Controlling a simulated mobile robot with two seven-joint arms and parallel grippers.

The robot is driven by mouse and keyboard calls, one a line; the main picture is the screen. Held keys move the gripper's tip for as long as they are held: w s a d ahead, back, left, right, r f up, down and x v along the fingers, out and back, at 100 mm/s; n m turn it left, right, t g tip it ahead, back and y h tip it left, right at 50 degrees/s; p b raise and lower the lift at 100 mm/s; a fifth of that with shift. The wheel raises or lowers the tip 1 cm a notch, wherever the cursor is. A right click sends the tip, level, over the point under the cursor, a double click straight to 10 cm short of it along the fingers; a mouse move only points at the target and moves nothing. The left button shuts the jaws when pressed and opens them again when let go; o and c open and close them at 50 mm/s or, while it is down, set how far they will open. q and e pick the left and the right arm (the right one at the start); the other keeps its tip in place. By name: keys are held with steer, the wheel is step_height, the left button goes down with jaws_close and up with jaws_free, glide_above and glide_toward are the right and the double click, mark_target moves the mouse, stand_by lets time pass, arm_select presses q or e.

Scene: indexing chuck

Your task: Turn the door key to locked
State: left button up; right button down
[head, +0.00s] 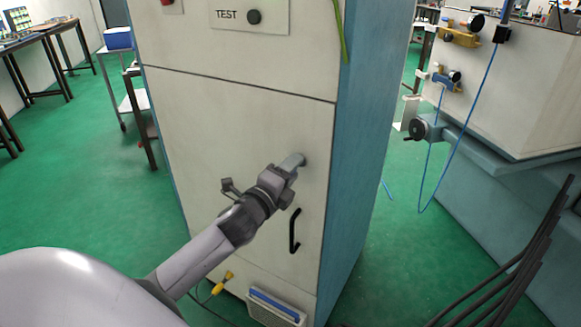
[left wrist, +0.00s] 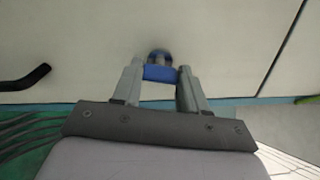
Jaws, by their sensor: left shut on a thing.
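The door key (left wrist: 160,74) has a blue head and shows in the left wrist view in front of a round dark lock (left wrist: 160,55) on the pale cabinet door (left wrist: 90,40). My left gripper (left wrist: 161,73) is shut on the key's blue head, one finger on each side. In the head view my left gripper (head: 293,162) reaches the upper right part of the cabinet door (head: 200,130), and its fingers hide the key. I cannot tell the key's exact turn angle. My right gripper is in neither view.
A black door handle (head: 294,231) is just below my left gripper. Green floor is open at left.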

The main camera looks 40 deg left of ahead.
arm_select(q)
steer(key=shift+n+p, duration=0.3)
steer(key=shift+n, duration=1)
steer(key=o, duration=1.1)
steer(key=shift+c, duration=0.2)
steer(key=s, duration=0.7)
steer(key=shift+d+b, duration=0.25)
steer(key=shift+b, duration=0.05)
